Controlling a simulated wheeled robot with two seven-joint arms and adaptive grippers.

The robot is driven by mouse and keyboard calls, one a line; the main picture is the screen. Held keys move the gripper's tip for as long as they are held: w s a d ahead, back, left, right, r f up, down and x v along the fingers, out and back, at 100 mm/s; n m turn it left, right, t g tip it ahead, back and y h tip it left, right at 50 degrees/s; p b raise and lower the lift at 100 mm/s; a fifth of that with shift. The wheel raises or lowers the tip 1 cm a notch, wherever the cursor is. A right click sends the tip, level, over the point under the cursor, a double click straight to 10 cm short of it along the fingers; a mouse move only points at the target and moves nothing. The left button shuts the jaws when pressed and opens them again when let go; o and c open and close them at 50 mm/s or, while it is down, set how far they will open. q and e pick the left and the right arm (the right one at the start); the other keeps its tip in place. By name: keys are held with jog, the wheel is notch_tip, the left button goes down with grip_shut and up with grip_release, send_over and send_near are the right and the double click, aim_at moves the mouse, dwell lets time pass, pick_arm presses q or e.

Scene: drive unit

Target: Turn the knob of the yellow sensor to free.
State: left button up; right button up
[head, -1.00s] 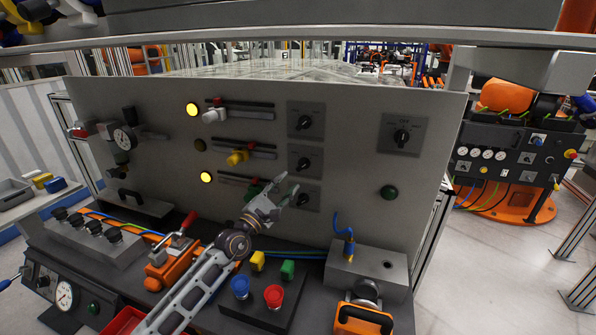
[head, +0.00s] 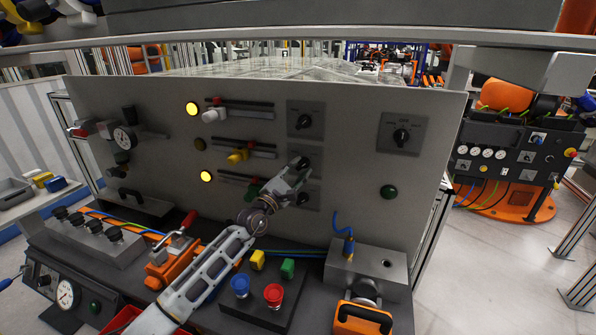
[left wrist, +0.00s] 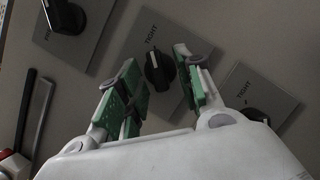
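The yellow sensor (head: 238,156) sits on the middle slide rail of the grey panel. Its row's knob plate (head: 316,158) is mostly hidden behind my left gripper (head: 299,170) in the head view. In the left wrist view, a black knob (left wrist: 158,71) on a grey plate marked TIGHT, the middle of three, shows between the fingertips. My left gripper (left wrist: 157,62) is open, a finger on each side of the knob, with gaps visible; contact cannot be told. My right gripper is not in view.
The upper knob (head: 304,121) and a lower knob (left wrist: 257,116) are close neighbours. A white sensor (head: 214,115) and a green one (head: 253,190) sit on the other rails. A larger knob (head: 401,137) is to the right. Red and blue buttons (head: 273,294) stand below.

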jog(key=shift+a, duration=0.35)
pick_arm(q)
grip_shut()
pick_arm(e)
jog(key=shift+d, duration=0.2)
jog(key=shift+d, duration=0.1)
